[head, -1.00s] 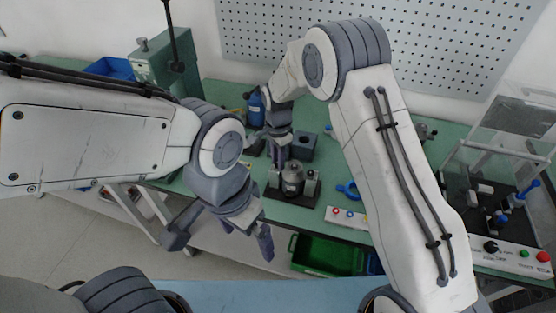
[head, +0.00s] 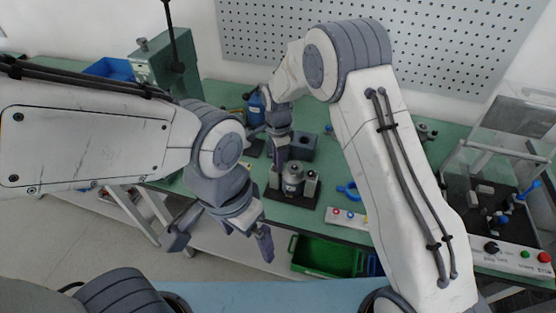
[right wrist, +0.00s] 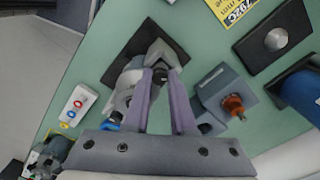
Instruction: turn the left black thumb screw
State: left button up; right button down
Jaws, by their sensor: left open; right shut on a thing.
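The fixture has a dark base plate (head: 300,197) and holds a grey metal stator (head: 292,179) upright near the bench's front edge. My right gripper (head: 279,166) reaches down at the fixture's left side. In the right wrist view its two fingers (right wrist: 161,80) are shut on the small left black thumb screw (right wrist: 160,74). The fingers hide most of that screw in the head view. The fixture's base (right wrist: 146,36) also shows in the right wrist view. My left gripper (head: 222,240) is open and empty, in front of the bench and apart from the fixture.
A button box (head: 346,217) and a blue clamp-like part (head: 348,190) are right of the fixture. A dark grey block (head: 303,146) stands behind it. A green bin (head: 325,256) sits below the bench edge. A clear-covered test station (head: 500,190) is at the far right.

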jog(key=c, duration=0.7)
grip_release()
jog(key=shift+r, duration=0.1)
jog(key=shift+r, duration=0.35)
notch_tip(320, 180, up, 10)
jog(key=shift+f+b, duration=0.2)
jog(key=shift+b, duration=0.85)
